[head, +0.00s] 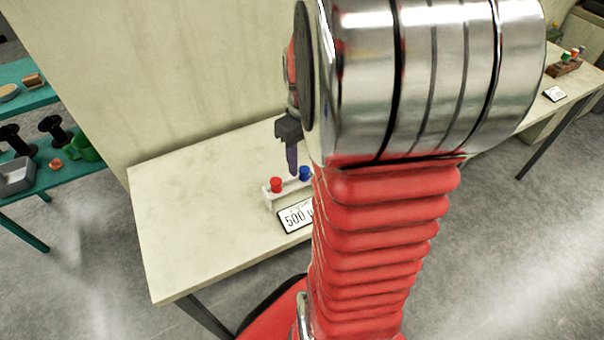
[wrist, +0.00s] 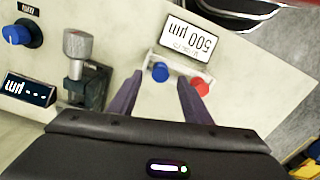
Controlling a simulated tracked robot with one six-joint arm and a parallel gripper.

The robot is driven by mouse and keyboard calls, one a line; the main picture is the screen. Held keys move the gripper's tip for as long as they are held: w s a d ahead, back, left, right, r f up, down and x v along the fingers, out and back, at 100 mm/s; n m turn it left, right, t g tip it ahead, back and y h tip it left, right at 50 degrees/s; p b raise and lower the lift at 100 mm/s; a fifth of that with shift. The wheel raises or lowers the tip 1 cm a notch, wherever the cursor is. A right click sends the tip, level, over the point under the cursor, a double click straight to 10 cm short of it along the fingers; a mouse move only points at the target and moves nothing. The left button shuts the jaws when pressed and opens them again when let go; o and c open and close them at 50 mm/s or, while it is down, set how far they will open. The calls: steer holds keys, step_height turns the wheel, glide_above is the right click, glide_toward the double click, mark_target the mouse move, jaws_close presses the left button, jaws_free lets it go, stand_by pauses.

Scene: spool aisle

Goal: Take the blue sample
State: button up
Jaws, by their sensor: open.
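The blue sample (head: 305,173) stands with its blue cap up in a small white rack (head: 268,196) on the pale table. It also shows in the wrist view (wrist: 160,72). A red sample (head: 276,185) stands beside it in the same rack, and also shows in the wrist view (wrist: 201,87). My gripper (head: 292,172) points down over the rack. In the wrist view my gripper (wrist: 160,80) is open and empty, with the blue cap in line with the gap between its fingertips. The red cap lies just past the right fingertip. I cannot tell the height left above the caps.
A "500 µm" sign (head: 296,215) is by the rack. The wrist view shows a metal-topped device (wrist: 82,80), a blue knob (wrist: 16,34) and a dark display (wrist: 28,90) at left. A teal shelf (head: 25,68) stands left; another table (head: 545,108) is right. The table's left part is clear.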

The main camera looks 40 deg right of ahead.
steer(key=shift+f, duration=1.3)
steer(key=shift+c, duration=0.7)
steer(key=c, duration=1)
steer(key=shift+r, duration=0.1)
step_height(320, 180, up, 10)
